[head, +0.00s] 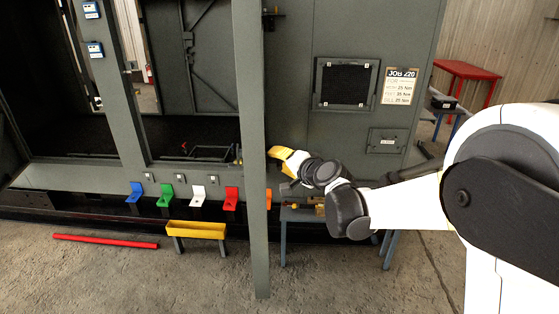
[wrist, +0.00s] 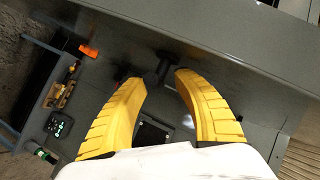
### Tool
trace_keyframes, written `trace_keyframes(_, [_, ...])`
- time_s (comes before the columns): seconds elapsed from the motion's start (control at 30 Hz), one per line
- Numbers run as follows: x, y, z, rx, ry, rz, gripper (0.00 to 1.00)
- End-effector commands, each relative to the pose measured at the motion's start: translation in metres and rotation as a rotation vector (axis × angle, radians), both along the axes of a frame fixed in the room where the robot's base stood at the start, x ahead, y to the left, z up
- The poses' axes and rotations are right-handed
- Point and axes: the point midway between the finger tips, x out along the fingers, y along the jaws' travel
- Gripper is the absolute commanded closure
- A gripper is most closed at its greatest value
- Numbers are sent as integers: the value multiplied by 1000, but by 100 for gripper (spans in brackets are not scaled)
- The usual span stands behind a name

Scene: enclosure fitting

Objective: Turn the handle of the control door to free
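In the head view my gripper (head: 284,157), with yellow fingers, is at the grey cabinet front, right of a tall grey upright. In the wrist view the two yellow fingers of my gripper (wrist: 158,76) are spread apart. A dark handle (wrist: 163,68) stands out from a grey panel (wrist: 230,85) between and just beyond the fingertips. I see no clear contact between fingers and handle. The handle is not distinguishable in the head view, and its exact angle is hard to read. The grey door panel (head: 345,40) has a dark framed window (head: 346,84).
The grey upright (head: 254,120) stands close left of my gripper. Coloured brackets (head: 198,195) line the cabinet's lower ledge. A small blue-legged bench (head: 300,215) stands below my gripper. A job sheet (head: 400,86) hangs right.

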Motion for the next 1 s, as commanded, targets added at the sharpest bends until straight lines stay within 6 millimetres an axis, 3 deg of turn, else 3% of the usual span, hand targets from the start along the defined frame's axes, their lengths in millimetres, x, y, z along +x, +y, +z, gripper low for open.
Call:
trace_keyframes(0.37, [-7,-4,2,0,1,1,65])
trace_keyframes(0.8, [-80,-49,28,0,1,-2,65])
trace_keyframes(1.0, [-96,-59,34,1,0,0,65])
